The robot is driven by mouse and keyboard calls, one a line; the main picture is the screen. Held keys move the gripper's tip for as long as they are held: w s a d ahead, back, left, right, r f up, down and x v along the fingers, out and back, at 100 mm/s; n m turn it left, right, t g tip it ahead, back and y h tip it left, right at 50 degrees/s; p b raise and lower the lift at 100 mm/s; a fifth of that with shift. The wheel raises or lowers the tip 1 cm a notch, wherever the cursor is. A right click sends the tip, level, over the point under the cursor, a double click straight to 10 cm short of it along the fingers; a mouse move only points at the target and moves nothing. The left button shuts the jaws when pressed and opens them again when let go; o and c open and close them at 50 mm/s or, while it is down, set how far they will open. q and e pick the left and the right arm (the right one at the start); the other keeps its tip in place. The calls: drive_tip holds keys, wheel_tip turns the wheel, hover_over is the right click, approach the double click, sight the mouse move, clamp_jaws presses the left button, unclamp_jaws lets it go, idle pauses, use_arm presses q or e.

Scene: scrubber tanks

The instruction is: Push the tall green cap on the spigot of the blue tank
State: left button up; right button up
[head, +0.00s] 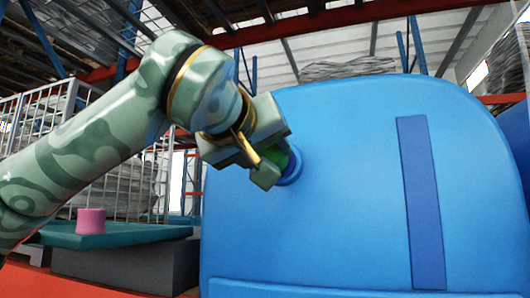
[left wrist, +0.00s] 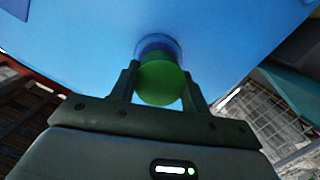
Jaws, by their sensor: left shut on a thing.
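The blue tank (head: 345,150) fills the middle and right of the head view, and its underside or face (left wrist: 225,45) spans the top of the left wrist view. Its round blue spigot (head: 292,168) sticks out on the left side. The green cap (left wrist: 161,82) sits between the fingers of my left gripper (left wrist: 158,88), which is shut on it. The cap lies against the blue spigot ring (left wrist: 157,45) in the wrist view; I cannot tell how far it is on. In the head view my left gripper (head: 268,170) largely hides the cap (head: 293,160). My right gripper is not in view.
A pink cylinder-like piece (head: 91,221) stands on a teal tray (head: 120,236) at lower left, on a dark block (head: 125,266). A wire cage (head: 115,180) and racks stand behind. A dark blue vertical strip (head: 420,200) marks the tank's front.

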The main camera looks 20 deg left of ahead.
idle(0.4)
use_arm(q)
drive_tip(key=shift+w+p, duration=0.35)
drive_tip(key=shift+w, duration=0.25)
drive_tip(key=shift+w+r, duration=0.1)
drive_tip(key=shift+r, duration=0.05)
drive_tip(key=shift+w+p, duration=0.5)
drive_tip(key=shift+w, duration=0.35)
drive_tip(key=o, duration=0.9)
drive_tip(key=shift+o, duration=0.8)
drive_tip(key=shift+w+d, duration=0.1)
drive_tip(key=shift+w, duration=0.2)
drive_tip(key=o, duration=0.4)
drive_tip(key=shift+c, duration=0.2)
drive_tip(key=shift+s, duration=0.2)
